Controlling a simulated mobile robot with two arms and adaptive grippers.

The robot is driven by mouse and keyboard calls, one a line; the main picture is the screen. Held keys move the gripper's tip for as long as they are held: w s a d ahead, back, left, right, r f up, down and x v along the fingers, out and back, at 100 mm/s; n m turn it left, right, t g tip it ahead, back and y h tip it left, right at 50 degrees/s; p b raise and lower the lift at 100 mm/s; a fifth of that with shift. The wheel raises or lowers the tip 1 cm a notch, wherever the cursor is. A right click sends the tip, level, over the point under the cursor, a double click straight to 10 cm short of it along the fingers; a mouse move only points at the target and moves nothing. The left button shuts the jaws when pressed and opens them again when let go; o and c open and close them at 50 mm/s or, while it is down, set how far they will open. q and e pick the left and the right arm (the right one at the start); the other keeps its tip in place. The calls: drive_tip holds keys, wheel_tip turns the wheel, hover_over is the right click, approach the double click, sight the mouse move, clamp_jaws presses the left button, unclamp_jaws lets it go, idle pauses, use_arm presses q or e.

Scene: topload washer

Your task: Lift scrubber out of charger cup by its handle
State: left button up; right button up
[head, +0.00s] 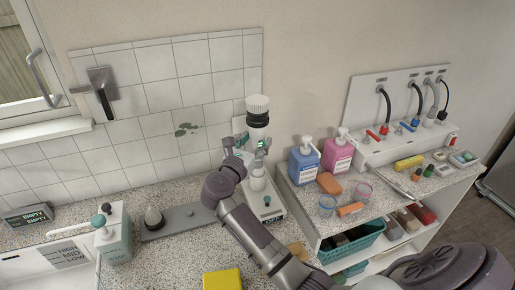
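The scrubber (257,106) stands upright near the tiled wall, with a white ribbed head on top and a dark band below it. Its lower part runs down behind my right gripper (246,145). A pale rounded piece (258,183), which looks like the charger cup or the lower handle, shows below the fingers above a light base (268,208). My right gripper's fingers look spread, one left of the handle and one in front of or beside it. I cannot tell whether a finger touches it. My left gripper is not in view.
A grey tray (180,222) with a small cone-shaped item lies left of the base. A teal dispenser (114,235) stands farther left, and a yellow block (222,279) lies in front. Blue (304,161) and pink (339,154) pump bottles stand close on the right shelf.

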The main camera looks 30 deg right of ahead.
drive_tip(key=shift+c, duration=1.3)
drive_tip(key=shift+w+d+f, duration=0.1)
drive_tip(key=shift+w+f, duration=0.05)
drive_tip(key=shift+c, duration=1.3)
clamp_jaws()
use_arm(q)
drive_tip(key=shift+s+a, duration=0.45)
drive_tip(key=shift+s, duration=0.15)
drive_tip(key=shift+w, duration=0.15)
